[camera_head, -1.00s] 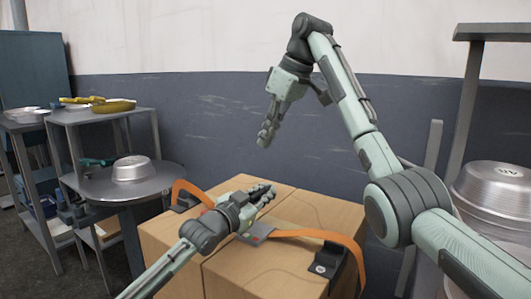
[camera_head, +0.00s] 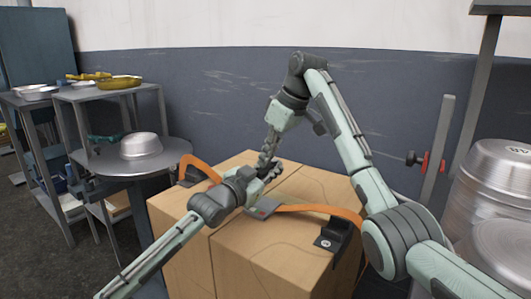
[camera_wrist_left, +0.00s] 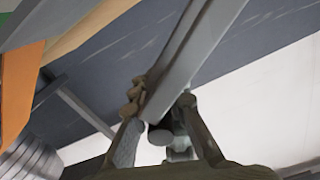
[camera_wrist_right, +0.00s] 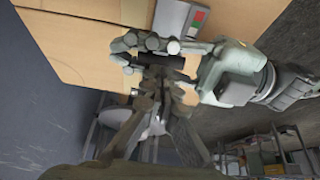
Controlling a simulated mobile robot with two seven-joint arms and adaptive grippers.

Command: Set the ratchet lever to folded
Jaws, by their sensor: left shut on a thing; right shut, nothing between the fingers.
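The ratchet (camera_head: 262,208), grey with a red and green label, sits on the orange strap (camera_head: 310,209) across the boxes. My left gripper (camera_head: 268,172) is low over the box top, just behind the ratchet. In the left wrist view a long grey bar (camera_wrist_left: 195,50), apparently the ratchet lever, runs between its fingers (camera_wrist_left: 160,105), which are shut on it. The lever's exact angle is hard to tell. My right gripper (camera_head: 265,163) points down from above, shut and empty, close to the left fingers. The right wrist view shows the ratchet's label (camera_wrist_right: 197,20) beyond both grippers.
Cardboard boxes (camera_head: 270,250) fill the middle, with a black strap fitting (camera_head: 335,240) at the front right corner. A round table with a metal pan (camera_head: 140,145) stands at left. Large stacked pans (camera_head: 497,185) stand at right.

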